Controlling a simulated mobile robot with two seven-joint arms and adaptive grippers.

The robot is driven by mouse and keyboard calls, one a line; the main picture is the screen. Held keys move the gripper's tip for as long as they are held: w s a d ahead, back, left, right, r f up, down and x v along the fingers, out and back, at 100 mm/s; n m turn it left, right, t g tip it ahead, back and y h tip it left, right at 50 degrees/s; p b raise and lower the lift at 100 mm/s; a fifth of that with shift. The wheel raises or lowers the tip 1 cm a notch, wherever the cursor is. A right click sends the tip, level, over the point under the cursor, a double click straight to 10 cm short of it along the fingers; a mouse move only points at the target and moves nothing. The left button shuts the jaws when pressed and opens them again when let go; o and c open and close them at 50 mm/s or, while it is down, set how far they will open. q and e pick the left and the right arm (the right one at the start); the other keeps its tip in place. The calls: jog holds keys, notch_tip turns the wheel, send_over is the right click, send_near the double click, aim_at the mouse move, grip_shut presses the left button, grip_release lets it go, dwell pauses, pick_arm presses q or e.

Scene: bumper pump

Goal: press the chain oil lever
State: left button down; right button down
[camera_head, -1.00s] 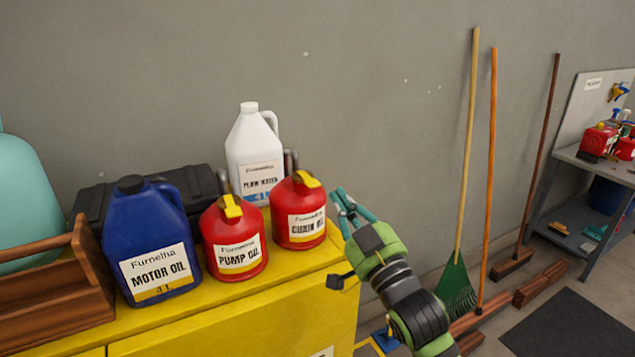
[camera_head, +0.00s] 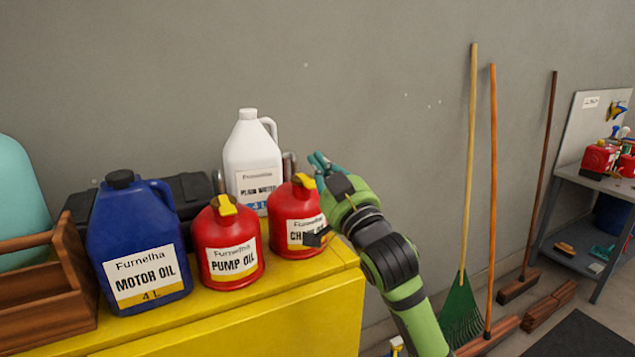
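The chain oil can (camera_head: 294,222) is red with a yellow lever (camera_head: 306,180) on top. It stands on the yellow cabinet (camera_head: 300,322) near its right end, and its label is partly covered by my arm. My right gripper (camera_head: 317,161) is just right of and behind the can's top, with its teal fingers pointing up and left, close to the lever. I cannot tell whether the fingers touch it or how far apart they are. My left gripper is not in view.
The red pump oil can (camera_head: 232,243) stands left of the chain oil can, with the blue motor oil jug (camera_head: 138,243) further left. A white jug (camera_head: 253,163) is behind. A wooden crate (camera_head: 66,265) is at far left. Rake and brooms lean on the wall at right.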

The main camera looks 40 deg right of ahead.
aim_at(305, 181)
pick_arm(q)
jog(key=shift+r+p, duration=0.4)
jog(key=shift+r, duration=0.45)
pick_arm(e)
jog(key=f, duration=0.2)
jog(key=w+f, duration=0.1)
jog(key=shift+d+f, duration=0.1)
jog(key=shift+f, duration=0.25)
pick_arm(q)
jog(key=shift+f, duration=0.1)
